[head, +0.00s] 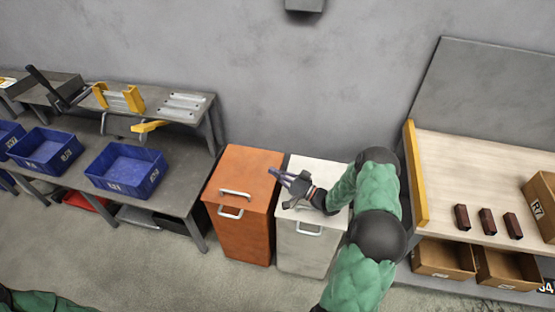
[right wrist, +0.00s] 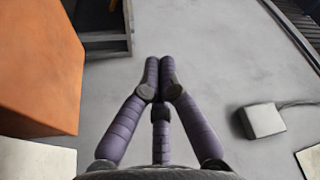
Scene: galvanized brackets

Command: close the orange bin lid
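The orange bin (head: 240,230) stands on the floor against the grey wall. Its lid (head: 246,170) lies flat on top and looks closed, with one metal handle on the lid and another on the front. My right gripper (head: 279,175) is above the white bin, close to the right edge of the orange lid. In the right wrist view its fingers (right wrist: 158,75) are together with nothing between them. An orange side of the bin (right wrist: 40,65) shows at the left there. My left gripper is out of view.
The white bin (head: 303,245) stands close to the right of the orange one. A grey workbench (head: 190,185) with blue crates (head: 127,168) is to the left. A wooden bench (head: 450,160) with dark red blocks is to the right. The floor in front is clear.

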